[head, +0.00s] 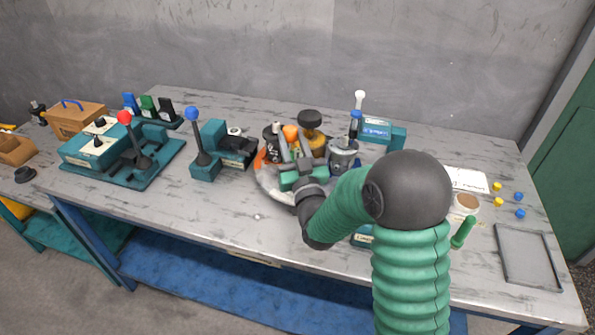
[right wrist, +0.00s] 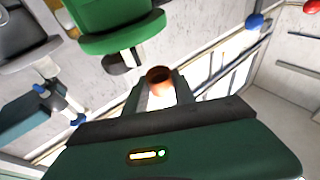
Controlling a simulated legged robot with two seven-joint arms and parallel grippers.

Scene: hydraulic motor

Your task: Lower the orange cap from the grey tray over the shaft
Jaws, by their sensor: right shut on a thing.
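My right gripper (head: 293,145) reaches in over the middle of the bench and is shut on the orange cap (head: 290,131). In the right wrist view the cap (right wrist: 159,80) shows its round, hollow shape between the fingertips of the right gripper (right wrist: 160,90). The grey tray (head: 528,256) at the right end of the bench is empty. I cannot pick out the shaft for certain; the gripper and arm cover part of the middle area. My left gripper is not in view.
An amber part with a black knob (head: 310,117) and a metal cylinder (head: 343,156) stand close right of the gripper. A teal lever unit with a blue ball (head: 191,113) stands left. The bench front left of centre is clear.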

